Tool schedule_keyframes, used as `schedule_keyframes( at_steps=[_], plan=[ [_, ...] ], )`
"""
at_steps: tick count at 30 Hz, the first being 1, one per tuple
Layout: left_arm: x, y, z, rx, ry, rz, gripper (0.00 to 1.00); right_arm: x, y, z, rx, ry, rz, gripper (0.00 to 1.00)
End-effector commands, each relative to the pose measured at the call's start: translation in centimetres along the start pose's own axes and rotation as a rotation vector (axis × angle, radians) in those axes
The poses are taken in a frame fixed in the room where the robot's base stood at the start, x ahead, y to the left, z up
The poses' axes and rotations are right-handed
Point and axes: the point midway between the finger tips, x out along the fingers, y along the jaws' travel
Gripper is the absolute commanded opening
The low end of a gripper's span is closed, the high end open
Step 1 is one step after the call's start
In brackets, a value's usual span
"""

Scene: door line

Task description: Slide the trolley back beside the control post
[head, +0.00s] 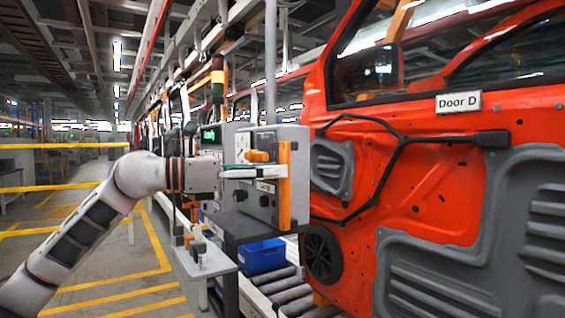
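My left arm comes in from the left, and its gripper (240,172) is at the front of a grey box unit (268,139) with an orange upright bar (284,185) and a small label. The fingertips are hard to make out against the unit, so I cannot tell whether they touch or grip it. Behind it stands a grey control box with a green lit screen (211,137), likely the control post. A low stand with a grey shelf (212,262) is below; I cannot tell whether it is part of the trolley. My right gripper is not in view.
A large red door (435,190) labelled Door D (458,103) fills the right side. A blue bin (262,256) stands by a roller conveyor (293,290). Yellow-marked floor (120,270) lies open at left.

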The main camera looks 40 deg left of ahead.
Motion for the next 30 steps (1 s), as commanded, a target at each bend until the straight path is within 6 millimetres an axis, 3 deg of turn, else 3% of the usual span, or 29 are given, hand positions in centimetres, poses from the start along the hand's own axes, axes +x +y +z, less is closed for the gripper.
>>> schedule_keyframes(
  at_steps=[1, 9, 20, 24, 30],
  plan=[
    [0.5, -0.2, 0.7, 0.002, -0.006, -0.003, 0.34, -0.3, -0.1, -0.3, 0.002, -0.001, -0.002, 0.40],
    [3.1, -0.1, 0.2, 0.001, -0.001, -0.002, 0.34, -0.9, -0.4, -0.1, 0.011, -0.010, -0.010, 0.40],
    [3.6, -0.1, -0.1, 0.001, 0.002, 0.000, 0.34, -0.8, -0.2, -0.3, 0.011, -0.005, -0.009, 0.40],
    [3.6, -0.1, -0.1, 0.001, 0.002, 0.000, 0.00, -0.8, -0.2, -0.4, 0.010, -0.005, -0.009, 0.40],
    [3.6, 0.0, -0.1, 0.001, 0.002, 0.000, 0.00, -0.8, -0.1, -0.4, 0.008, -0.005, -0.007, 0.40]
  ],
)
